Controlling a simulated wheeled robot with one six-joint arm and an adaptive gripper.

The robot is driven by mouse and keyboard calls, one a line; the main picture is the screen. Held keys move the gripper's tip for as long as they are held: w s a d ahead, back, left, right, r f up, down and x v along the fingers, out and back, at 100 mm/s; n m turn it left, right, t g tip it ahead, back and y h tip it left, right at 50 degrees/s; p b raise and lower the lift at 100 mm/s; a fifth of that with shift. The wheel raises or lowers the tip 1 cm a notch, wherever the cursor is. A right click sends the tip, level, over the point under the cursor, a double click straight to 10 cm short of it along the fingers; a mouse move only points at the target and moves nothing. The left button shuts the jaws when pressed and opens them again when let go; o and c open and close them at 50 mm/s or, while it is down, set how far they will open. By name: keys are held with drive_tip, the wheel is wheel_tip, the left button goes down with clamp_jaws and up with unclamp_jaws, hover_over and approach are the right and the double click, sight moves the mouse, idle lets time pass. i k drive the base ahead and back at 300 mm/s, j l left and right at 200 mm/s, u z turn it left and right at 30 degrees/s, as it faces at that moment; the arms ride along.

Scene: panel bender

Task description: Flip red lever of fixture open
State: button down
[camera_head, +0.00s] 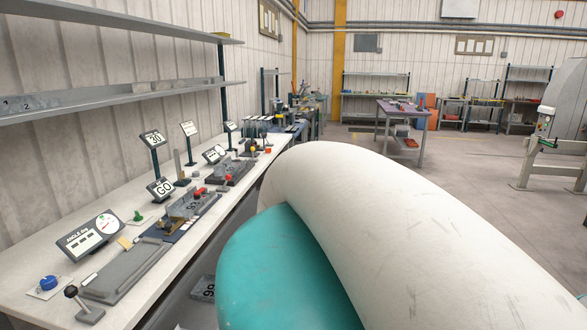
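A long white workbench (30,284) runs along the left wall. A grey fixture with brass-coloured parts (183,207) sits near its middle, beside a sign reading "GO" (161,189). A small red lever or knob (200,191) shows at this fixture's far end. A second grey fixture (235,170) lies farther back, with another red part (228,177) at its near end. These parts are too small to tell whether a lever is open or shut. My white and teal arm fills the lower middle and right. My gripper is not in view.
A dial gauge sign (92,235), a grey plate (126,270), a blue knob (49,283) and a black-knobbed handle (72,292) stand on the near bench. Shelves (110,93) overhang it. A purple table (402,107) stands far back; the floor right of my arm looks clear.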

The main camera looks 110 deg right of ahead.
sight(229, 177)
drive_tip(key=z, duration=2.5)
drive_tip(key=i+j+z, duration=0.1)
drive_tip(key=i+j, duration=0.2)
drive_tip(key=i, duration=0.15)
drive_tip(key=i+j+z, duration=0.1)
drive_tip(key=i+j, duration=0.2)
drive_tip(key=i, duration=0.15)
